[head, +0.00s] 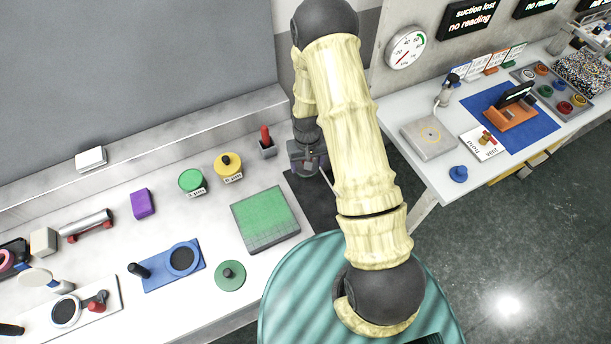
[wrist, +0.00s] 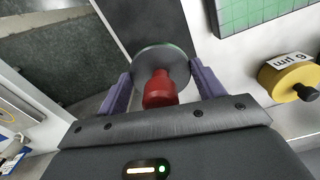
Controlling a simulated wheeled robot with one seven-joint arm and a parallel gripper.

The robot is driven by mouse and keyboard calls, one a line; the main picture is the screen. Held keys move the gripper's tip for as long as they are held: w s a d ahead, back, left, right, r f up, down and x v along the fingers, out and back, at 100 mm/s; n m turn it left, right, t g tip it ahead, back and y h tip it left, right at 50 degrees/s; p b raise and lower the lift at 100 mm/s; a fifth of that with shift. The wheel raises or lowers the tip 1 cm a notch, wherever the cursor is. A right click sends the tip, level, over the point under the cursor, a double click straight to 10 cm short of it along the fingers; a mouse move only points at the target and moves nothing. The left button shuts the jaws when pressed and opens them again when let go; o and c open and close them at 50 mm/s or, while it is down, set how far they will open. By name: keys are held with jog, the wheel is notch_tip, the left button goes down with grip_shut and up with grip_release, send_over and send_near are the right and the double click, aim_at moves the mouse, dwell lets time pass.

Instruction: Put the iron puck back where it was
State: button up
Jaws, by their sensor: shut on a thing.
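My gripper (wrist: 160,75) is shut on a grey round puck (wrist: 178,66) with a red knob, which I take as the iron puck. The puck sits between the two purple fingers, and a thin green rim shows at its far edge. In the wrist view it is in front of a black mat (wrist: 150,20); I cannot tell whether it touches anything below. In the head view my gripper (head: 308,160) is over the back right of the bench, beside the black mat (head: 315,205). There the puck is mostly hidden by my arm.
A green gridded plate (head: 265,218), yellow pot (head: 228,165), green pot (head: 192,181) and red-handled holder (head: 266,145) stand left of my gripper. A blue tray (head: 173,265) and green disc (head: 230,275) lie nearer the front. A second table (head: 400,105) stands right, across a floor gap.

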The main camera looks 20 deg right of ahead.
jog(key=n+b, duration=0.1)
jog(key=b, duration=0.3)
jog(key=shift+w+f+b, duration=0.15)
jog(key=shift+w+b, duration=0.15)
jog(key=shift+w, duration=0.1)
jog(key=n+b, duration=0.1)
jog(key=b, duration=0.2)
jog(key=shift+w+b, duration=0.2)
jog(key=shift+b, duration=0.1)
jog(key=r+n+b, duration=0.1)
jog(key=b, duration=0.3)
jog(key=shift+s+r+n+b, duration=0.1)
jog(key=shift+r+n+b, duration=0.1)
jog(key=shift+n+b, duration=0.2)
jog(key=shift+s+r+n+b, duration=0.2)
jog(key=shift+r+n+b, duration=0.2)
jog(key=shift+r, duration=0.15)
jog(key=shift+f, duration=3.15)
jog(key=shift+f+p, duration=0.1)
jog(key=shift+p, duration=0.2)
